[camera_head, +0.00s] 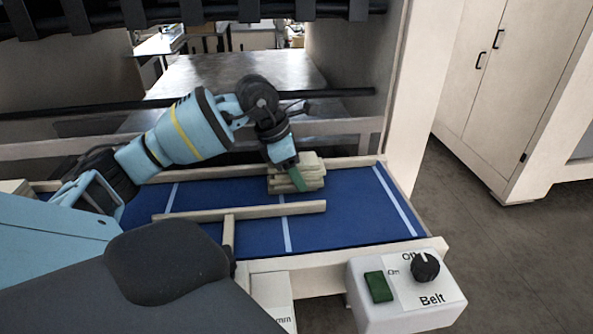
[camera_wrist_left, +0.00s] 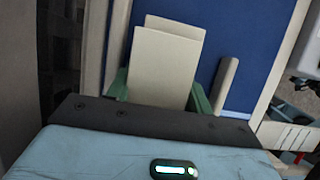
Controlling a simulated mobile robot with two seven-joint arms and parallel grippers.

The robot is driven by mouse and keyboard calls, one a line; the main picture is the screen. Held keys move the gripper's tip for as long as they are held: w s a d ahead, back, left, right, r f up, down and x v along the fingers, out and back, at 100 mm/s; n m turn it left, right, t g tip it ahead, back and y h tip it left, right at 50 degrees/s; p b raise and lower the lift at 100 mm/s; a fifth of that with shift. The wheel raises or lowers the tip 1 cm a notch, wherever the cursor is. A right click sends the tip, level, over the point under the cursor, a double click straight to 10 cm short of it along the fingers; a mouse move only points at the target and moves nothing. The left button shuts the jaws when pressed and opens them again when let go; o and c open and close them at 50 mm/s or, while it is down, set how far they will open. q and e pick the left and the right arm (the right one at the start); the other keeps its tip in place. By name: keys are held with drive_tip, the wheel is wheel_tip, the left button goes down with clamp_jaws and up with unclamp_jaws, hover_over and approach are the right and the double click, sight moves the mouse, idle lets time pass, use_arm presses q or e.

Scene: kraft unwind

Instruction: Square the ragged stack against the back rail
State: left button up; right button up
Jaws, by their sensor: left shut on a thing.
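A ragged stack of several pale flat pieces (camera_head: 311,170) lies on the blue belt (camera_head: 350,205) close to the back rail (camera_head: 220,171). Its layers stick out unevenly at the right side. My left gripper (camera_head: 291,178) reaches down onto the stack from the back left, its green finger against the near left side. In the left wrist view the stack (camera_wrist_left: 163,65) sits between two green fingers, the gripper (camera_wrist_left: 160,92) shut on it; a lower piece juts past the top one. Whether the stack touches the rail is hidden. My right gripper is not in view.
A pale T-shaped wooden guide (camera_head: 240,212) lies on the belt in front of the stack. A belt control box (camera_head: 405,290) with a green button and black knob stands at the front right.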

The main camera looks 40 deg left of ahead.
use_arm(q)
drive_tip(key=shift+f, duration=0.1)
idle(0.4)
drive_tip(key=o, duration=1.1)
drive_tip(key=shift+c, duration=0.2)
drive_tip(key=shift+v, duration=3.95)
drive_tip(key=shift+d+f, duration=0.1)
